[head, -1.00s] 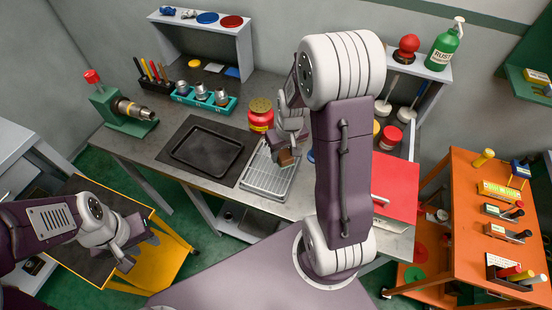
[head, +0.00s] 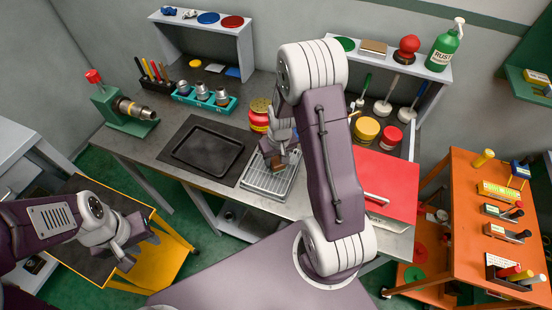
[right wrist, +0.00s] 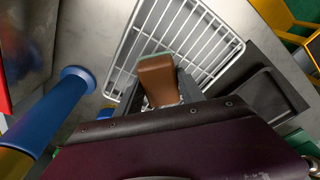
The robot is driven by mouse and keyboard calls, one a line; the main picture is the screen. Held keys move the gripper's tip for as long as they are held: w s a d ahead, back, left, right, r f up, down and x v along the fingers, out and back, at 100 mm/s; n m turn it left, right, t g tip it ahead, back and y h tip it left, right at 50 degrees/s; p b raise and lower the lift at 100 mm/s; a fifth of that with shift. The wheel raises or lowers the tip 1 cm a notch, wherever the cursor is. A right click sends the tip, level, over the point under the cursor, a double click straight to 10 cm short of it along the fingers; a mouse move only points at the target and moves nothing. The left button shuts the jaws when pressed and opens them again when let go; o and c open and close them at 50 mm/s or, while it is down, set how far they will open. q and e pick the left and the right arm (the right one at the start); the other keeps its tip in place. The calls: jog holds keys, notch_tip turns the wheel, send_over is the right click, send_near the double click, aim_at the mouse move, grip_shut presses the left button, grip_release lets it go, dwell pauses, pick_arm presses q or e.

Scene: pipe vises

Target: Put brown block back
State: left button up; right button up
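The brown block (head: 279,164) is in my right gripper (head: 276,158), above the wire rack (head: 265,184) on the workbench. In the right wrist view the brown block (right wrist: 156,80) sits between the grey fingers, with a pale grey-green layer at its far end. The rack (right wrist: 190,30) shows behind it, and I cannot tell whether the block touches it. My left gripper (head: 138,241) is at the lower left, away from the bench, over a yellow-sided cart; its finger gap is unclear.
A dark tray (head: 205,147) lies left of the rack. A red-yellow jar (head: 259,115) stands behind it. A red box (head: 388,188) is to the right. A shelf (head: 437,71) at the back holds a green disc, a tan block (head: 373,47), a red knob and a green bottle.

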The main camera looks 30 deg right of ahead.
aim_at(278, 163)
jog(key=o, duration=0.4)
jog(key=shift+w, duration=0.1)
notch_tip(278, 163, up, 12)
jog(key=s, duration=0.2)
jog(key=shift+n+g, duration=0.3)
jog(key=s+a, duration=0.2)
jog(key=s, duration=0.1)
jog(key=s+a+f, duration=0.1)
jog(key=s+a, duration=0.2)
jog(key=s, duration=0.1)
jog(key=s+a+p, duration=0.1)
jog(key=s+a, duration=0.1)
jog(key=s, duration=0.1)
jog(key=shift+s+a+f, duration=0.15)
jog(key=shift+s+a, duration=0.05)
jog(key=shift+s, duration=0.05)
